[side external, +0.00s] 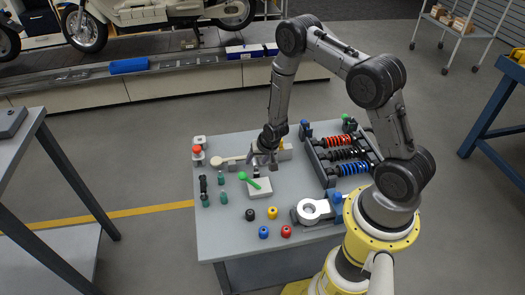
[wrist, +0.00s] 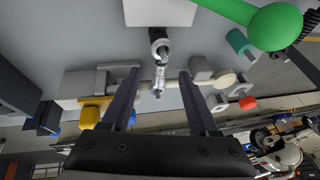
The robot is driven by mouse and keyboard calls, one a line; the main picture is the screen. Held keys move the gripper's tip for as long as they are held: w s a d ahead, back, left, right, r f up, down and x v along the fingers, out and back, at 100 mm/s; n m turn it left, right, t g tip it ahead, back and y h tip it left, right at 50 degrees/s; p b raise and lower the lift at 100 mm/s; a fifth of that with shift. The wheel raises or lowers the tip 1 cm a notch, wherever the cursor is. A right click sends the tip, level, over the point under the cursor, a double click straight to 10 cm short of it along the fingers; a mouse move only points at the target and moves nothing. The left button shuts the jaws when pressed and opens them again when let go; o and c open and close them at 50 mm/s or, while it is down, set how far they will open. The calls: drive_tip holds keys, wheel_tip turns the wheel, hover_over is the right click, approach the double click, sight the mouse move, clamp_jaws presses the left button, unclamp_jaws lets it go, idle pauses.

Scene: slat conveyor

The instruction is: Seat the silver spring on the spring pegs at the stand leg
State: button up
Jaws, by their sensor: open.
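The silver spring (wrist: 160,76) shows in the wrist view between my two fingers, below a dark hollow cylinder (wrist: 159,42); whether they touch is unclear. My gripper (side external: 263,162) is open; its fingers (wrist: 159,74) flank the spring with a gap on each side. In the side view the spring is too small to make out under my gripper. A cream rod with a round end (side external: 227,161), perhaps the stand leg, lies left of my gripper; it also shows beyond the spring in the wrist view (wrist: 225,81). I cannot make out the spring pegs.
A white block (side external: 259,190) and a green ball-ended tool (side external: 249,179) are close in front of my gripper. A rack with red, black and blue coil shocks (side external: 351,169) stands right. Several small coloured parts lie at the front and left.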

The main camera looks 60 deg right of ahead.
drive_tip(key=v, duration=1.2)
drive_tip(key=shift+s, duration=0.15)
drive_tip(key=shift+r, duration=0.15)
drive_tip(key=w+a+r+t, duration=0.1)
drive_tip(key=w+r+t, duration=0.1)
drive_tip(key=r, duration=0.3)
drive_tip(key=w+a+r+t, duration=0.1)
drive_tip(key=w+r, duration=0.2)
drive_tip(key=r, duration=0.3)
drive_tip(key=s+a+r+n+t+y, duration=0.1)
drive_tip(key=s+a+r+n, duration=0.1)
drive_tip(key=r, duration=0.5)
drive_tip(key=s+a+r+n+t, duration=0.1)
drive_tip(key=s+a+r, duration=0.15)
drive_tip(key=r, duration=0.45)
drive_tip(key=s+a+r+n, duration=0.35)
drive_tip(key=s+r, duration=0.35)
drive_tip(key=s, duration=0.3)
drive_tip(key=s+f+n+g, duration=0.3)
drive_tip(key=s+f+g, duration=0.1)
drive_tip(key=s, duration=0.8)
drive_tip(key=shift+a+f+y, duration=0.2)
drive_tip(key=shift+a+y, duration=0.2)
drive_tip(key=shift+a, duration=0.05)
